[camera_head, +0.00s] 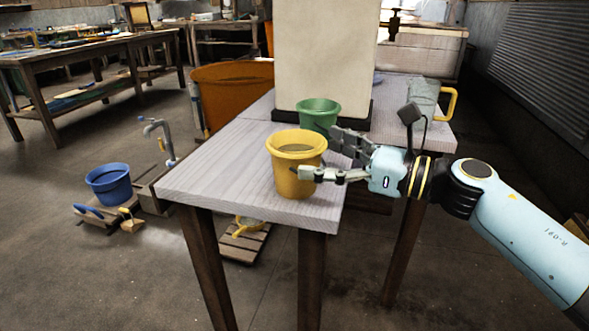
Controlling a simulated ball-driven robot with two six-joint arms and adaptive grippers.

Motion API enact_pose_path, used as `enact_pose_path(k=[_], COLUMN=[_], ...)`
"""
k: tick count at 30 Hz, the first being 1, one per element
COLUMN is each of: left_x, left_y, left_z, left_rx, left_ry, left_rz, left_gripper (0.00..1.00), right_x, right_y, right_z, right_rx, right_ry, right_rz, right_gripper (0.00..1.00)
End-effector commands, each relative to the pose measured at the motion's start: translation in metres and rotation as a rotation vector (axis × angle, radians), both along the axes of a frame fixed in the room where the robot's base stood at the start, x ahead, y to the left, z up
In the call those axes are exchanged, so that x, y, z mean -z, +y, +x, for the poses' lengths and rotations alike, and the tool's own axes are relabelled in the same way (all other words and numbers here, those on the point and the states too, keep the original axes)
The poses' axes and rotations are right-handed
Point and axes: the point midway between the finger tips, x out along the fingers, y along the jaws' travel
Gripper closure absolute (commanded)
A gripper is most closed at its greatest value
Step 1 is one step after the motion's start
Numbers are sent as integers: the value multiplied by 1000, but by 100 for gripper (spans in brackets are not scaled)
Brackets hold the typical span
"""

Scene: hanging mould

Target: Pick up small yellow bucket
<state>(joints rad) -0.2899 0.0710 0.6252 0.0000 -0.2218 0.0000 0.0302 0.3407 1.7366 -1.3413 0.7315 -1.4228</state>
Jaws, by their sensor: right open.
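The small yellow bucket (285,177) stands upright near the front edge of the wooden table (215,172). My right gripper (320,152) comes in from the right and is open. One finger reaches in front of the bucket's right side, and the other is behind it, near the rim. I cannot tell whether either finger touches the bucket. My left gripper is not in view.
A green bucket (319,111) stands just behind the yellow one, before a large pale block (325,50). A clear jug with a yellow handle (451,103) stands at the table's right. The table's left part is clear. A blue bucket (109,185) sits low at left.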

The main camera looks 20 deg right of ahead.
Motion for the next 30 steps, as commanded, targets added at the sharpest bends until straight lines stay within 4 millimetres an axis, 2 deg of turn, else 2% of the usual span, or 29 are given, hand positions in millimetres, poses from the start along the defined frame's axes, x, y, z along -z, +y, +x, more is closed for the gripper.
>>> enact_pose_path(k=[3,7,12,19,30], left_x=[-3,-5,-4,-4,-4], left_y=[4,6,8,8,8], left_z=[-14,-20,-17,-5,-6], left_rx=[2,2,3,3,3], left_ry=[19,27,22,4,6], left_rz=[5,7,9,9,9], left_gripper=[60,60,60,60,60], right_x=[-3,-7,-5,-4,-4], right_y=[10,27,38,39,38], right_z=[9,23,35,35,35], right_rx=[1,1,1,1,1], right_ry=[-1,-1,1,1,1], right_rz=[4,6,3,1,1], right_gripper=[0,0,0,0,48])
